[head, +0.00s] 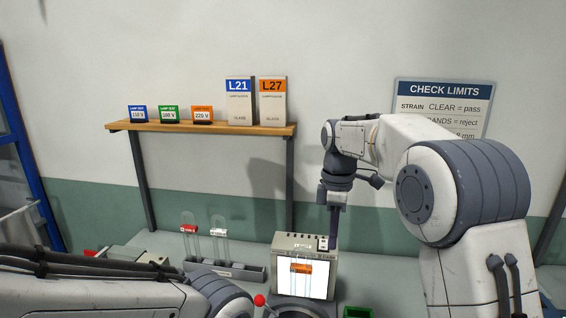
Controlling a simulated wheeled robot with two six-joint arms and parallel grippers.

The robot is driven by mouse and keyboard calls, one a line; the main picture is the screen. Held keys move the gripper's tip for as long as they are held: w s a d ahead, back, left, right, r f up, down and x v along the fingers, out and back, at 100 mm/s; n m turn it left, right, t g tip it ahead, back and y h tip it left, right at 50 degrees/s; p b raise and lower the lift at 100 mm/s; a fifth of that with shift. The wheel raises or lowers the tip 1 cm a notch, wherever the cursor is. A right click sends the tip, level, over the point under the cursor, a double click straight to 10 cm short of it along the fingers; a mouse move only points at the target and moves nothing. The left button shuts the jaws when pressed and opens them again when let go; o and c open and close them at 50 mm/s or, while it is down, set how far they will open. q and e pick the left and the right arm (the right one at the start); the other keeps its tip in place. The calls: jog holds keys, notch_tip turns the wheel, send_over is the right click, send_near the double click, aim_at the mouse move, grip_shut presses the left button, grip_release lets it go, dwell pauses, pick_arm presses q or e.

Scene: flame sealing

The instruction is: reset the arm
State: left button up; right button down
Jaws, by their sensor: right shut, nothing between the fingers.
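My right arm comes in from the right and bends down over the table. Its gripper (333,228) points down, shut and empty, above and behind the right side of a box with a lit white screen (304,277). A clear glass piece with an orange label (301,268) stands upright in front of the screen. My left arm crosses the bottom left of the view; its gripper is not visible.
A rack (237,272) holds clear tubes with red (188,229) and white (218,232) labels. A wooden shelf (230,130) carries small voltage cards and two boxes, L21 (240,105) and L27 (272,105). A green tray (357,312) sits at the front. A sign (443,90) hangs behind my right arm.

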jog(key=s+a+f+m+b, duration=0.15)
jog(key=s+a, duration=0.25)
jog(key=s, duration=0.5)
jog(key=s+a+f+m, duration=0.3)
jog(key=s+a, duration=0.1)
jog(key=s, duration=0.4)
jog(key=s+d+f+m+b, duration=0.1)
jog(key=s+f+m, duration=0.3)
jog(key=s, duration=0.9)
notch_tip(320, 180, down, 2)
jog(key=shift+s+d+f+t+y, duration=0.25)
jog(key=shift+s+d+t+y, duration=0.1)
jog(key=shift+s+t+y, duration=0.05)
